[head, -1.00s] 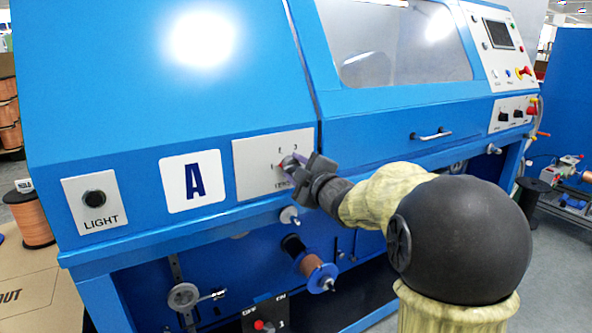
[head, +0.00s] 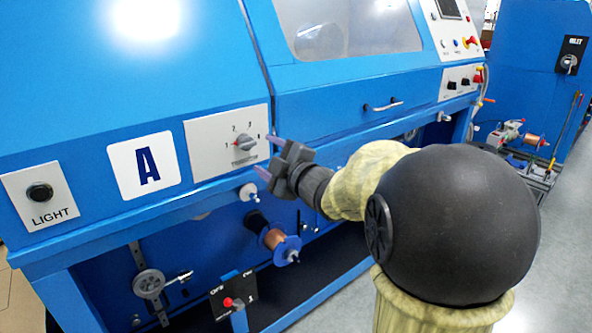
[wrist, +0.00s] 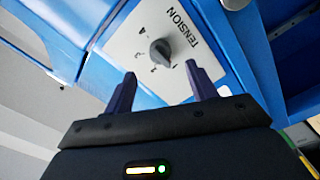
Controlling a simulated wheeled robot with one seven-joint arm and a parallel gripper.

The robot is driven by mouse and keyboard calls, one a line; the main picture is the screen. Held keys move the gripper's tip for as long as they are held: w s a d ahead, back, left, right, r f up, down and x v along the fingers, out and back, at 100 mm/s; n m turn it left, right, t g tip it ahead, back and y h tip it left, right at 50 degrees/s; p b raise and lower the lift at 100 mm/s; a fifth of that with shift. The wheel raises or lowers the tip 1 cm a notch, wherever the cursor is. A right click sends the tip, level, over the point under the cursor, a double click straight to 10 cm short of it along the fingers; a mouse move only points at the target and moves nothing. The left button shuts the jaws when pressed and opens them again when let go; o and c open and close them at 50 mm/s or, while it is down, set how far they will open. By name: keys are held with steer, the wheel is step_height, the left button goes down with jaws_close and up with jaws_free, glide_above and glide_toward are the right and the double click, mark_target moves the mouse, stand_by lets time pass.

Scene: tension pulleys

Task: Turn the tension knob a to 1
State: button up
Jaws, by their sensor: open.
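The tension knob (head: 243,143) is a grey dial on a light plate (head: 202,157) to the right of the large "A" sign (head: 143,165). In the wrist view the knob (wrist: 160,52) is beyond and between the fingertips (wrist: 160,74), beside the word TENSION. Nothing hides the knob in the head view.
A LIGHT switch (head: 40,193) is on the left of the blue machine. Below the plate, a copper spool (head: 275,240) and a small peg (head: 249,192) stick out. A drawer handle (head: 383,106) is at the right.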

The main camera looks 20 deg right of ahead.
steer(key=p+v, duration=0.1)
steer(key=v, duration=0.9)
step_height(320, 180, down, 15)
steer(key=s+m+g+h, duration=0.1)
steer(key=m+g+h, duration=0.5)
steer(key=m, duration=0.4)
steer(key=s+a+f+m+g+p, duration=0.1)
steer(key=s+a+f+m+g, duration=0.25)
steer(key=s+f, duration=0.2)
steer(key=s+a+f+m+g, duration=0.2)
steer(key=s+f+g, duration=0.25)
steer(key=s, duration=0.25)
step_height(320, 180, up, 37)
steer(key=p, duration=3.6)
steer(key=shift+f+g, duration=0.15)
steer(key=shift+g, duration=0.15)
